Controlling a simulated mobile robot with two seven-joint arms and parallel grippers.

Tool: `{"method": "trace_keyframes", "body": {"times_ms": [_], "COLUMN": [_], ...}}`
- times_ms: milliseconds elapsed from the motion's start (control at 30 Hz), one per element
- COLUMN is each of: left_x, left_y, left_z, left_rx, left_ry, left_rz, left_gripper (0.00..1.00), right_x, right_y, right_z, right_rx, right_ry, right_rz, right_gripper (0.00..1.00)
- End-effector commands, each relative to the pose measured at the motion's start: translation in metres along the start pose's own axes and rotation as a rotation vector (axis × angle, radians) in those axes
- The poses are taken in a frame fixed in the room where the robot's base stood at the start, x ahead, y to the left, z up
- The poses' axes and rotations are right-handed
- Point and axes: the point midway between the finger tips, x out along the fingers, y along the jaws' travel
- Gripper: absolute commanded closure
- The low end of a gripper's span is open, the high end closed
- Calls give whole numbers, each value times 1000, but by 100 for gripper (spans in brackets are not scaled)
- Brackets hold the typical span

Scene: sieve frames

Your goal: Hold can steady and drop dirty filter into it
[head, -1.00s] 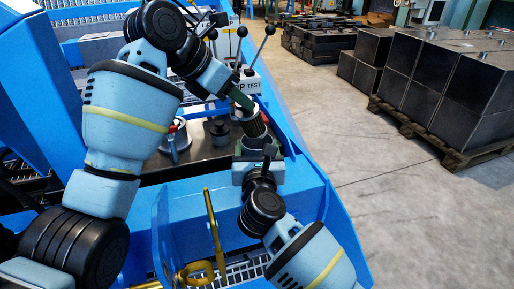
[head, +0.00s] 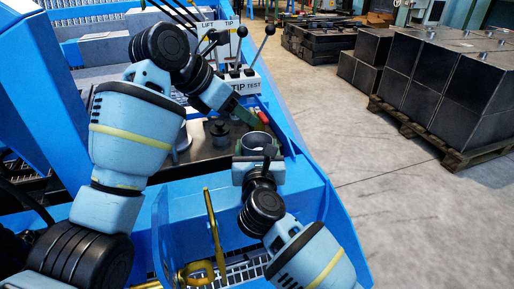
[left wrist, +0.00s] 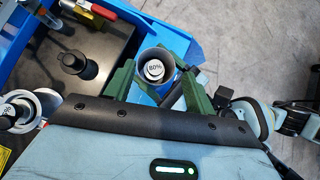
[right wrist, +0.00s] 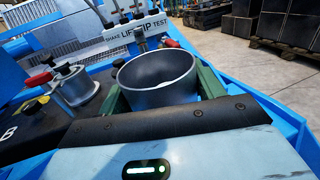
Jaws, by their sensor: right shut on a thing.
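The can (head: 257,143) is an open grey metal cup, held upright by my right gripper (head: 258,160). In the right wrist view its wide mouth (right wrist: 158,78) sits between the green fingers, which are shut on it. In the left wrist view, the dirty filter (left wrist: 154,70) shows as a round end marked "80%" inside the can's rim. My left gripper (head: 242,114) is just above and behind the can, fingers apart and empty. In the left wrist view its green fingers (left wrist: 158,82) stand on either side of the can's mouth. The filter's lower part is hidden.
A dark bench top (head: 205,155) with a black knobbed piece (head: 219,132) lies left of the can. A lever panel marked "TIP TEST" (head: 240,86) stands behind. Blue machine walls (head: 305,175) border the right side. Stacked dark boxes (head: 425,75) stand on a pallet far right.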

Motion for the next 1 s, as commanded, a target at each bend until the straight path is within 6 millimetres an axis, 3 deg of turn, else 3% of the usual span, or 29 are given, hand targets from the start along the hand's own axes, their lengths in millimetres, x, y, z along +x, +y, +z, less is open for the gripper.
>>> {"method": "trace_keyframes", "body": {"times_ms": [267, 433, 1000], "left_x": [0, -10, -108], "left_y": [0, 0, 0], "left_z": [-1, 0, 0], "left_rx": [-1, 0, 0], "left_ry": [2, 0, -1], "left_rz": [-1, 1, 2], "left_gripper": [42, 42, 42], "right_x": [0, 0, 0], "right_y": [0, 0, 0], "right_z": [0, 0, 0], "right_rx": [-1, -1, 0], "right_ry": [0, 0, -1], "right_rz": [1, 1, 1], "right_gripper": [88, 88, 88]}}
